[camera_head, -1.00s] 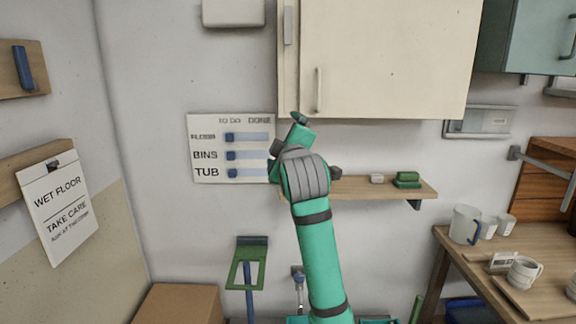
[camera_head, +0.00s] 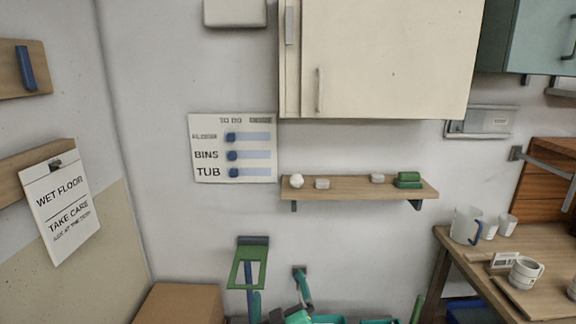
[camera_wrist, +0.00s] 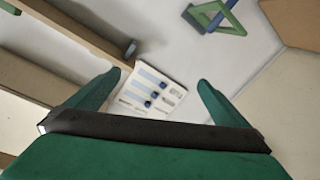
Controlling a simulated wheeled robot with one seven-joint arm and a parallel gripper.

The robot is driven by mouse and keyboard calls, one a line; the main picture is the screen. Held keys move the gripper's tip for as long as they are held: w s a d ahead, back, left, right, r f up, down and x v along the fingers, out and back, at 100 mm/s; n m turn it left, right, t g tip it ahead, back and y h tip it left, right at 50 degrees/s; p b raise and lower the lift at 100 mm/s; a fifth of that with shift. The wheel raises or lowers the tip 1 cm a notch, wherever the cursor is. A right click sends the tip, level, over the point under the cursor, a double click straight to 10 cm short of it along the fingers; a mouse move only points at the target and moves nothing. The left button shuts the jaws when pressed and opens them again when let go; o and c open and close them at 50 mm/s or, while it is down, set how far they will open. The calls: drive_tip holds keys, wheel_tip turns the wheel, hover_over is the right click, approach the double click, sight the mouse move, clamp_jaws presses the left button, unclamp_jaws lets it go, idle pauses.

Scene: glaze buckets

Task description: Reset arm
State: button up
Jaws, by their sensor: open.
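My gripper (camera_wrist: 160,85) is open in the wrist view, its two green fingers spread wide with nothing between them. In that view the to-do board (camera_wrist: 152,92) appears at a distance behind the gap between the fingers. In the head view my arm shows only as a small green part at the bottom edge, and the fingertips cannot be made out there. The to-do board (camera_head: 233,148) hangs on the wall, with three blue sliders at the left ends of their tracks.
A wooden shelf (camera_head: 350,188) holds small white items and a green block (camera_head: 408,179). A cream cabinet (camera_head: 385,60) hangs above. A table (camera_head: 540,265) with mugs stands right. A cardboard box (camera_head: 180,304) and green hanging tool (camera_head: 248,267) are lower left. Wall space before the shelf is clear.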

drive_tip(key=s+f+m+h, duration=0.1)
drive_tip(key=s+f+m, duration=0.1)
drive_tip(key=s+f, duration=0.85)
drive_tip(key=s+f+m+h, duration=0.1)
drive_tip(key=s+f+m, duration=0.2)
drive_tip(key=s+f, duration=0.7)
drive_tip(key=s+d+r+m+g, duration=0.1)
drive_tip(key=s+r, duration=0.1)
drive_tip(key=s, duration=1.3)
drive_tip(key=s+d+r+m, duration=0.1)
drive_tip(key=s+r, duration=0.2)
drive_tip(key=s, duration=1.3)
drive_tip(key=shift+d+r+g, duration=0.2)
drive_tip(key=shift+r+g, duration=0.05)
drive_tip(key=shift+g, duration=0.15)
